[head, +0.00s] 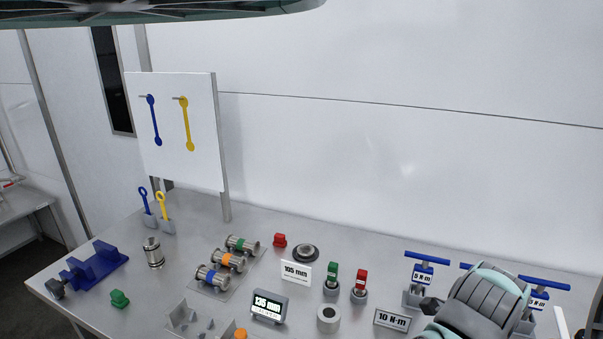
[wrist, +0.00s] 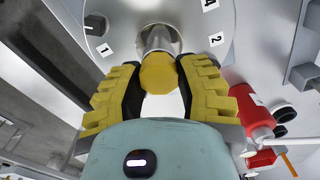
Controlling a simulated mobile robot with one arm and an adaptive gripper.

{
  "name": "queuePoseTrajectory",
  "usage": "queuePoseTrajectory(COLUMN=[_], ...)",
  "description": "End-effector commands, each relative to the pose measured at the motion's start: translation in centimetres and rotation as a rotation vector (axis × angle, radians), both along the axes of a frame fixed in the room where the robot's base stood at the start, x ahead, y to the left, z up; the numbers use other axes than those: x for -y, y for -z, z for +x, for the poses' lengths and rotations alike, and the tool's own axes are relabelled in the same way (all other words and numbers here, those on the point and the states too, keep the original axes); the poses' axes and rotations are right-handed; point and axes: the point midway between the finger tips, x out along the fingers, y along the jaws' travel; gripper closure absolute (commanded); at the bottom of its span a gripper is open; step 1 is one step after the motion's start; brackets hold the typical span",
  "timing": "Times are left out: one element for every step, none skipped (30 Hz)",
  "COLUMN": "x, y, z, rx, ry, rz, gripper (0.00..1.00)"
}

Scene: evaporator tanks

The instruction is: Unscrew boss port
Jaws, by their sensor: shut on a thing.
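In the wrist view a yellow round cap (wrist: 158,76) sits at the near end of a short shiny metal boss port (wrist: 159,40). The port stands out from a round grey metal plate (wrist: 213,22) with white number labels. My gripper (wrist: 160,72) has black fingers with yellow ribbed pads, one on each side of the cap. It is shut on the cap; the exact contact at the fingertips is hard to see. The head view shows neither the port nor my gripper.
In the wrist view a red cylinder (wrist: 251,112) lies to the right of my gripper. In the head view a workbench (head: 130,230) holds a blue fixture (head: 95,262), metal fittings (head: 228,262), blue-handled torque tools (head: 425,268) and a tool board (head: 176,130).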

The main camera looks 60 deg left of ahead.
Motion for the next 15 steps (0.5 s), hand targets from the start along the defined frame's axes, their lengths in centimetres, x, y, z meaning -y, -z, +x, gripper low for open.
queuePoseTrajectory(x=[0.03,0.04,0.03,0.03,0.03,0.05,0.06,0.1,0.1,0.1,0.1,0.15,0.13,0.12,0.08], y=[0.07,0.08,0.08,0.09,0.08,0.03,-0.03,-0.12,-0.23,-0.29,-0.32,-0.32,-0.29,-0.25,-0.19], z=[-0.16,-0.17,-0.18,-0.19,-0.19,-0.2,-0.2,-0.2,-0.2,-0.2,-0.19,-0.16,-0.15,-0.16,-0.15], rx=[-0.006,-0.007,-0.007,-0.007,-0.007,-0.008,-0.007,-0.008,-0.008,-0.009,-0.009,-0.008,-0.008,-0.009,-0.009], ry=[-0.001,-0.001,-0.001,-0.001,-0.002,-0.011,-0.028,-0.056,-0.107,-0.152,-0.2,-0.263,-0.307,-0.345,-0.389], rz=[-0.002,-0.002,-0.002,-0.002,-0.002,-0.003,-0.004,-0.005,-0.005,-0.006,-0.005,-0.007,-0.007,-0.006,-0.005], gripper=[1.0,1.0,1.0,1.0,1.0,1.0,1.0,1.0,1.0,1.0,1.0,1.0,1.0,1.0,1.0])
